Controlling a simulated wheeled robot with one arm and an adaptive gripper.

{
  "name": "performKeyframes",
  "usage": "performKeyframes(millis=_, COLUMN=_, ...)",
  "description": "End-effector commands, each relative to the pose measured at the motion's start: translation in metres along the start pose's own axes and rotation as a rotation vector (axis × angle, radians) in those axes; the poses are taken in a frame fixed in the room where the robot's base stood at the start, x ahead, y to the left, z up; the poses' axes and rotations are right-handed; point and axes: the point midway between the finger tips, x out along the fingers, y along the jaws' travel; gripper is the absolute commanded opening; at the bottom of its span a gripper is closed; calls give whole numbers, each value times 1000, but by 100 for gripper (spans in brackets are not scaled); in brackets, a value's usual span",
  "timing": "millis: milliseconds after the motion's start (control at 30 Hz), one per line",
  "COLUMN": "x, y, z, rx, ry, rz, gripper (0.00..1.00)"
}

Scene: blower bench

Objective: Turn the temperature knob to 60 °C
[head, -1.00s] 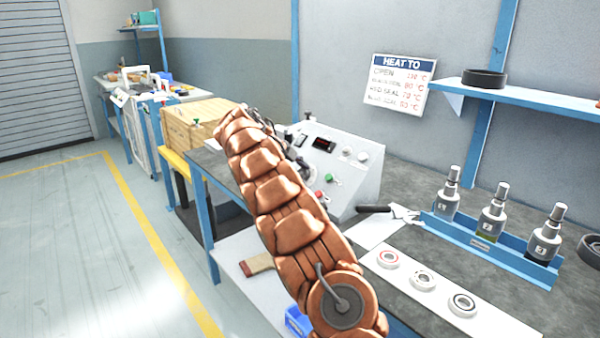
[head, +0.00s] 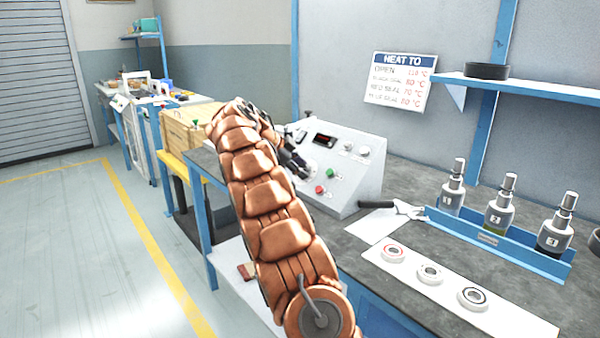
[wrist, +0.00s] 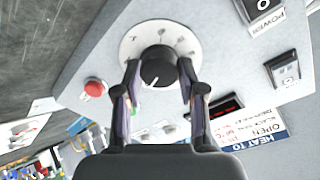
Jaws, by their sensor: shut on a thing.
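The temperature knob (wrist: 158,68) is a black round knob with a pale pointer line, on a white dial with markings, seen in the wrist view. My gripper (wrist: 160,80) has its two fingers on either side of the knob and is shut on it. In the head view the white control box (head: 345,160) stands on the bench, and my gripper (head: 296,165) reaches its front panel from the left. The knob is hidden there by my gripper. The display (head: 323,141) glows red, but its digits are too small to read.
The panel has a red button (head: 320,189), a green button (head: 330,174) and small knobs. A wall sign (head: 401,82) lists heating temperatures.

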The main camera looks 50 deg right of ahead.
Motion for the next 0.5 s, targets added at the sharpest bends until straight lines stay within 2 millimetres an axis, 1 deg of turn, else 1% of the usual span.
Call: performKeyframes(millis=500, x=1, y=1, z=2, rx=-495, ry=25, rz=-26, gripper=5)
